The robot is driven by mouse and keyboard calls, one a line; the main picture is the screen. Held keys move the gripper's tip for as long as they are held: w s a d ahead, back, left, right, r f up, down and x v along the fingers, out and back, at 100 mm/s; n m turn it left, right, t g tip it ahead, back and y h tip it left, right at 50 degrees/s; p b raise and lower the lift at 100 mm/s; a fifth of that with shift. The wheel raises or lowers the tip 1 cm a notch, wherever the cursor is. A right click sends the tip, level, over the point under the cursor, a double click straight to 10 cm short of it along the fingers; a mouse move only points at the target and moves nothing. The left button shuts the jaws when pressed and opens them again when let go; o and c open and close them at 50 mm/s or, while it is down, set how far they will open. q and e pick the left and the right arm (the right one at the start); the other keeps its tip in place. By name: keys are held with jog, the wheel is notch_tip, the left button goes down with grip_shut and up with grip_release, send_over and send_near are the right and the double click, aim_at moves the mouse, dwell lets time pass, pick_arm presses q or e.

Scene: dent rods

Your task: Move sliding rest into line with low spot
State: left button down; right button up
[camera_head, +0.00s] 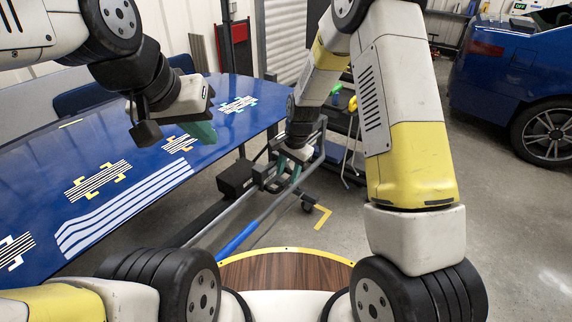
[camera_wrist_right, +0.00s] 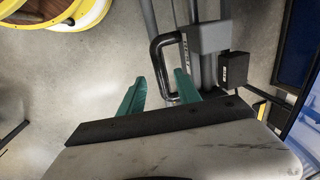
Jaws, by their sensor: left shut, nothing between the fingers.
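The sliding rest seems to be the grey block (camera_wrist_right: 205,38) with a black loop handle on rails (camera_wrist_right: 222,75) in the right wrist view. My right gripper (camera_wrist_right: 160,76) is open, its teal fingers on either side of the handle's lower part. In the head view my right gripper (camera_head: 290,160) is low at the rail frame beside the blue panel (camera_head: 135,150); its arm hides part of the frame. My left gripper (camera_head: 203,132) is shut and empty above the panel. Striped patches with coloured brackets (camera_head: 97,181) mark the panel; no low spot can be told apart.
A black box (camera_head: 234,178) sits at the rail frame near the panel's edge. A blue bar (camera_head: 237,243) runs along the lower frame. A dark cart (camera_head: 345,125) stands behind my right arm. A blue car (camera_head: 520,75) is at right; the floor before it is clear.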

aim_at(285, 183)
jog(key=f, duration=0.4)
jog(key=shift+w+a, duration=0.2)
jog(key=shift+a, duration=0.1)
grip_shut()
dwell(1.1)
